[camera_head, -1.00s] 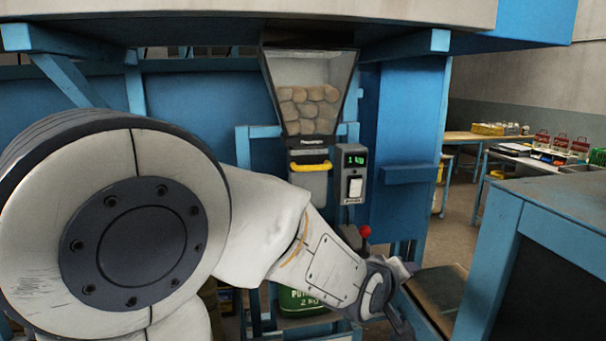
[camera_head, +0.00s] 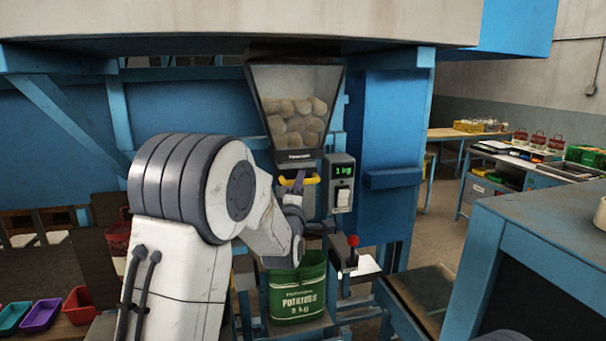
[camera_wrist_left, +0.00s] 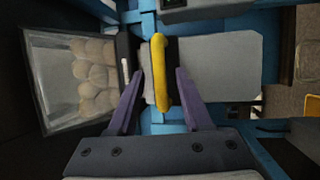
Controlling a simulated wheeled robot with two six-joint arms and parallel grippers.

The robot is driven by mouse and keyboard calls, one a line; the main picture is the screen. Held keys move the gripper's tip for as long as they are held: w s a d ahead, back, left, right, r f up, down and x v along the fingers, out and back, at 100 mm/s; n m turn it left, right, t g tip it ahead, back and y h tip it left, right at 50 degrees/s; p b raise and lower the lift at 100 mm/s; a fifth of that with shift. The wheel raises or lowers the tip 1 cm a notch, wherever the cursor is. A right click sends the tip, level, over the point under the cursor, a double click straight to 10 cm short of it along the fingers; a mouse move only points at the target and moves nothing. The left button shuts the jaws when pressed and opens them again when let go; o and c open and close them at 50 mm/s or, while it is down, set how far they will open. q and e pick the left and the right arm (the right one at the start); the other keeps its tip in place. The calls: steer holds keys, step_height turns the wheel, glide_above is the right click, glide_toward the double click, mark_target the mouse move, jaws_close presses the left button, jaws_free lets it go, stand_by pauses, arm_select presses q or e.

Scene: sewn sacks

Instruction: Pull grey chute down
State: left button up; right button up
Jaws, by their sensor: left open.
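The grey chute (camera_head: 309,202) hangs under the hopper, with a yellow handle (camera_head: 311,180) across its top. In the left wrist view the grey chute plate (camera_wrist_left: 222,68) lies to the right of the yellow handle (camera_wrist_left: 160,48). My left gripper (camera_head: 293,184) is open at the handle and hides part of it and of the chute in the head view. In the left wrist view its purple fingers stand on both sides of the handle; contact cannot be told. My right gripper is not in view.
The hopper (camera_head: 293,110) holds several potatoes. A green potato sack (camera_head: 297,292) stands open below the chute. A scale display (camera_head: 342,171) and a red-knobbed lever (camera_head: 353,241) are to the right. A blue bench (camera_head: 553,255) fills the right foreground.

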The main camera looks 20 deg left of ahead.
arm_select(q)
steer(key=shift+p+x, duration=0.35)
steer(key=shift+x, duration=0.85)
jaws_close()
stand_by(0.5)
steer(key=shift+d, duration=0.25)
steer(key=shift+a, duration=0.15)
step_height(320, 180, down, 17)
steer(key=b, duration=2)
steer(key=shift+r+b, duration=0.2)
steer(key=shift+b, duration=0.1)
